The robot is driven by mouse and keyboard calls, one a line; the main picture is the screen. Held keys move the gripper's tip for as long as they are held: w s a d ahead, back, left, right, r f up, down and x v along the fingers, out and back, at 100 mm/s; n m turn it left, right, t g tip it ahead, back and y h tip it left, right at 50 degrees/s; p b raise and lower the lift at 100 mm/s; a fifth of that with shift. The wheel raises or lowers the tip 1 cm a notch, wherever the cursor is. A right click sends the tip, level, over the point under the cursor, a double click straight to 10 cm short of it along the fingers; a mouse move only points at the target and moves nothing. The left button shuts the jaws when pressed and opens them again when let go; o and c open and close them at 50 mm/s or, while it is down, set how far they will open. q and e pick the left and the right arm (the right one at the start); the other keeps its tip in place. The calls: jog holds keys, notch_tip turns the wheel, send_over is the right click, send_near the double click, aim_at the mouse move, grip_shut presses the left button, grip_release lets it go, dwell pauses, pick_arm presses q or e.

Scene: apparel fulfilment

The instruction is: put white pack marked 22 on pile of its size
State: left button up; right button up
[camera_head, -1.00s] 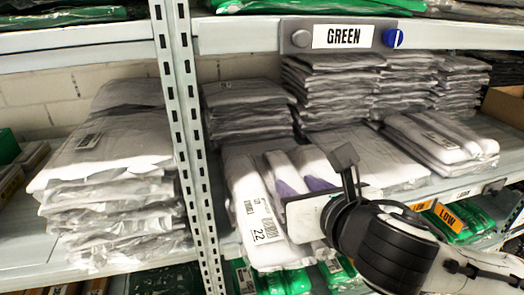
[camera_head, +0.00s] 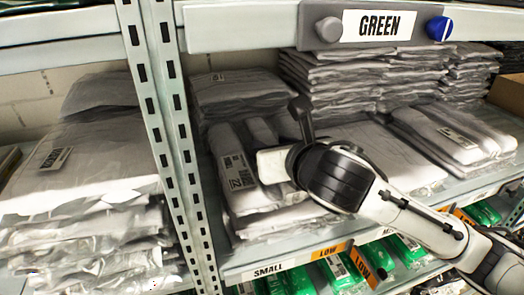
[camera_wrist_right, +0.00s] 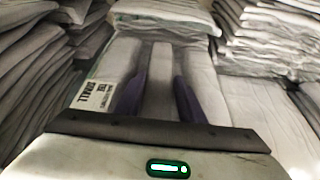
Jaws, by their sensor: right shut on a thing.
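The white pack marked 22 (camera_head: 230,147) is in clear wrap with a barcode label on its left side. My right gripper (camera_head: 271,163) is shut on it and holds it over the front of the shelf, above the SMALL sign (camera_head: 268,271). The pack also shows in the right wrist view (camera_wrist_right: 119,62), between the purple-tipped fingers of my right gripper (camera_wrist_right: 160,95). A low pile of white packs (camera_head: 270,222) lies right under it. I cannot tell whether the held pack touches that pile. My left gripper is not in view.
Taller grey-white stacks (camera_head: 240,97) stand behind. Another white pile (camera_head: 452,135) lies to the right. A perforated shelf post (camera_head: 165,130) stands close on the left, with a white pile (camera_head: 85,180) beyond it. The upper shelf edge with the GREEN sign (camera_head: 378,25) hangs above.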

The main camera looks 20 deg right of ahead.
jog(key=shift+f, duration=1.6)
jog(key=shift+f, duration=0.1)
jog(key=o, duration=1.3)
jog(key=shift+f, duration=0.1)
